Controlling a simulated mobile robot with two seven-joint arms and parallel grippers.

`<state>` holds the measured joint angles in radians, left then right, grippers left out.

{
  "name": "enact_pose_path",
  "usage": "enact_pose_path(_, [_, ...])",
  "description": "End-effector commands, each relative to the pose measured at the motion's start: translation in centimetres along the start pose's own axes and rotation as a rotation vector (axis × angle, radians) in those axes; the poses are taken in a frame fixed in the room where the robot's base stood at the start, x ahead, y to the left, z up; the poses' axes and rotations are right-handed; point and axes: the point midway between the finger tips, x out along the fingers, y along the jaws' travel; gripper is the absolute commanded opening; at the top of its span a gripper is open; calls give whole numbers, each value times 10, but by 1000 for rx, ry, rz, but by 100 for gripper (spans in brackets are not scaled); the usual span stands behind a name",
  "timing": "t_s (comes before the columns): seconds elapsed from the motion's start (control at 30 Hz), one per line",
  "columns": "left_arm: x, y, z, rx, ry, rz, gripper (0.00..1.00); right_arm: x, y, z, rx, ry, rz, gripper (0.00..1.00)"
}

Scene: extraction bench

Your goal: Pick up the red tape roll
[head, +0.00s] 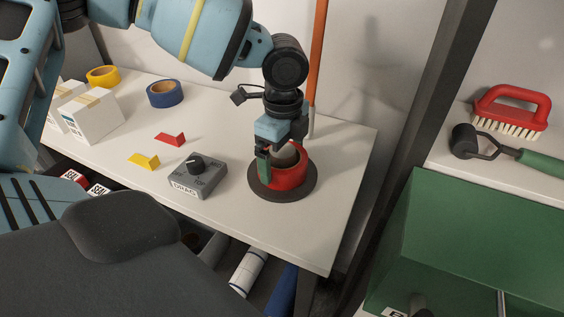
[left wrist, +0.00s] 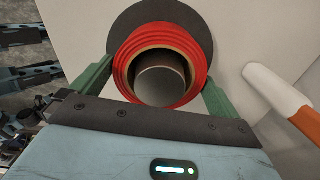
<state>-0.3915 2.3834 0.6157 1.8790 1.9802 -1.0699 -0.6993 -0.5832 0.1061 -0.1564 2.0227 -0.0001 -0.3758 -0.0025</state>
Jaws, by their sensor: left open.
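The red tape roll (head: 290,178) sits on a dark round base (head: 268,194) near the right end of the white bench, around a grey post (head: 285,152). In the left wrist view the red tape roll (left wrist: 122,62) rings the grey post (left wrist: 160,82). My left gripper (head: 278,165) points down over the roll. Its green fingers (left wrist: 157,78) are apart, one on each side of the roll. I cannot tell whether either finger touches it. My right gripper is not in view.
A grey control box (head: 198,180), red and yellow wedges, a blue tape roll (head: 165,93), a yellow tape roll (head: 103,76) and white boxes (head: 94,118) are on the bench. An orange and white pole (head: 318,70) stands behind the red roll. A green case (head: 480,240) is at right.

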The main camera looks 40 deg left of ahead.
Motion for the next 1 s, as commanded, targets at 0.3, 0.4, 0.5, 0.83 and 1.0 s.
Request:
enact_pose_path(0.3, [9, 0, 0, -1, 0, 0, 100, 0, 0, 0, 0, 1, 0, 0])
enact_pose_path(0.4, [9, 0, 0, -1, 0, 0, 92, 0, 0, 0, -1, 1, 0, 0])
enact_pose_path(0.5, [9, 0, 0, -1, 0, 0, 79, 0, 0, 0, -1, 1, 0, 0])
enact_pose_path(0.83, [7, 0, 0, -1, 1, -2, 68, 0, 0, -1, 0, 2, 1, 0])
enact_pose_path(1.0, [-10, -1, 0, -2, 2, -5, 68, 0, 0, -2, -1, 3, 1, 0])
